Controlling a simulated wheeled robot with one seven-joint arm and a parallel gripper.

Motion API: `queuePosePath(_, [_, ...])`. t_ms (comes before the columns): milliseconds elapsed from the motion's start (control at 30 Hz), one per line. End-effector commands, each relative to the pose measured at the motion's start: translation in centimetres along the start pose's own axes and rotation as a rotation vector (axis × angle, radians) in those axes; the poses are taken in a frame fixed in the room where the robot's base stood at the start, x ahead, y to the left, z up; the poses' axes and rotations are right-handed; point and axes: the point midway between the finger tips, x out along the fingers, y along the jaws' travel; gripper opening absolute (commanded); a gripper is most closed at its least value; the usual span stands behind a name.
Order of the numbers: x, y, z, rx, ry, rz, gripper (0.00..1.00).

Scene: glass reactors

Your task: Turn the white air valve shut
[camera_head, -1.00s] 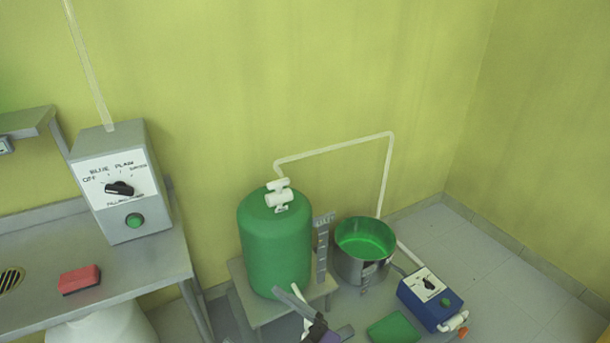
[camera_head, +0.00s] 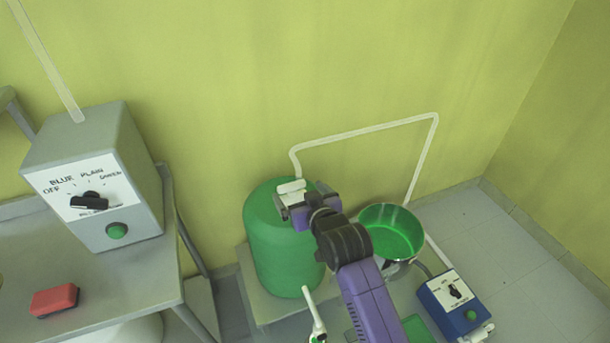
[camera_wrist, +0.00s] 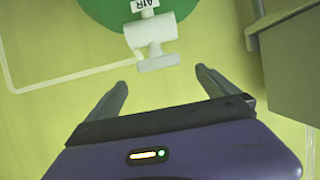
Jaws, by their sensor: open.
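The white air valve (camera_head: 290,187) sits on top of the green tank (camera_head: 277,245). In the wrist view the valve (camera_wrist: 150,30) shows with its flat white handle (camera_wrist: 158,62) and an "AIR" label (camera_wrist: 143,4). My gripper (camera_head: 302,200) is at the tank top, close to the valve, and partly hides it. In the wrist view my gripper (camera_wrist: 160,80) is open and empty. The handle lies just beyond the fingertips, roughly centred between them. It is not gripped; I cannot tell whether a finger touches it.
A white pipe (camera_head: 365,130) runs from behind the tank to a metal pot (camera_head: 392,232) with a green inside. A blue control box (camera_head: 454,303) is at lower right. A grey control box (camera_head: 95,180) and a red block (camera_head: 54,299) are on the left bench.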

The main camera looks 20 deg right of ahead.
Motion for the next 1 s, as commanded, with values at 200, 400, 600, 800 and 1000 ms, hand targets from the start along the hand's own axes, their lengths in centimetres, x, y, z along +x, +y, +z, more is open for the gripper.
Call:
queuePosePath(200, [2.4,0.1,0.0,0.002,-0.002,0.001,0.98])
queuePosePath(400, [5.2,0.1,0.0,0.000,-0.001,0.001,0.98])
queuePosePath(600, [7.0,0.1,0.0,0.001,0.001,0.002,0.98])
queuePosePath(800, [7.5,0.1,0.0,0.000,0.000,0.002,0.98])
queuePosePath(1000, [7.5,0.1,0.0,-0.001,0.000,0.001,0.98])
